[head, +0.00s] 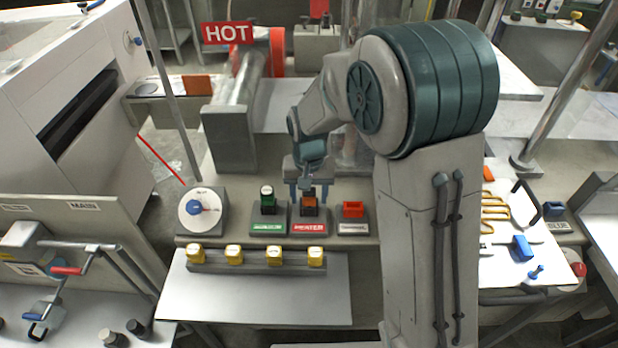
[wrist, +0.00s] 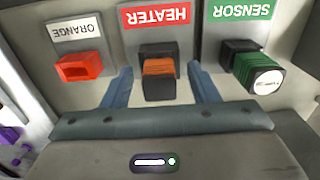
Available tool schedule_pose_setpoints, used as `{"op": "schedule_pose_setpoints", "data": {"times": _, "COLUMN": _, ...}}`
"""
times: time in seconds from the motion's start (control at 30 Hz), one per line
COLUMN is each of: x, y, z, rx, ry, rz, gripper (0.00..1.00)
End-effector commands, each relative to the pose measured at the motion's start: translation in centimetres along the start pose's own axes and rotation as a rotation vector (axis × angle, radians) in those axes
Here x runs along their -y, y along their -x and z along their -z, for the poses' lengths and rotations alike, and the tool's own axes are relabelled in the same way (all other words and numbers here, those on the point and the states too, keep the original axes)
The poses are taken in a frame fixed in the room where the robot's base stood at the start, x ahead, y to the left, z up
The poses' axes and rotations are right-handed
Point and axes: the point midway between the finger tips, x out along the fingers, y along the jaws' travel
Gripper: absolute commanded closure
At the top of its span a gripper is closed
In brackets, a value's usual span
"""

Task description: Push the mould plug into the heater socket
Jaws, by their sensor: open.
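An orange ribbed plug with a dark end face, which I take to be the mould plug (head: 309,197), stands in the heater socket (head: 308,225), with its red HEATER label. In the wrist view the plug (wrist: 160,85) sticks out from the dark mouth of the heater socket (wrist: 158,48). I cannot tell how deep it sits. My gripper (head: 308,190) is open above the heater block. In the wrist view the two blue fingers of my gripper (wrist: 160,70) are on either side of the plug, with gaps visible on both sides.
A green plug (head: 267,195) with a pale end stands in the sensor socket on the left. The orange socket (head: 353,210) on the right looks empty. Several yellow-capped blocks (head: 234,254) stand in front. A dial (head: 202,209) and a hot roller (head: 238,88) are nearby.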

Motion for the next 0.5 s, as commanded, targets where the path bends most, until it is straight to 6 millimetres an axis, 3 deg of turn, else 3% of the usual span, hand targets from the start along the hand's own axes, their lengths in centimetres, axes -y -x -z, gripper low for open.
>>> {"op": "schedule_pose_setpoints", "data": {"times": 0.5, "x": 0.0, "y": 10.7, "z": 0.1, "rx": -0.004, "ry": -0.001, "rz": 0.001, "gripper": 0.46}}
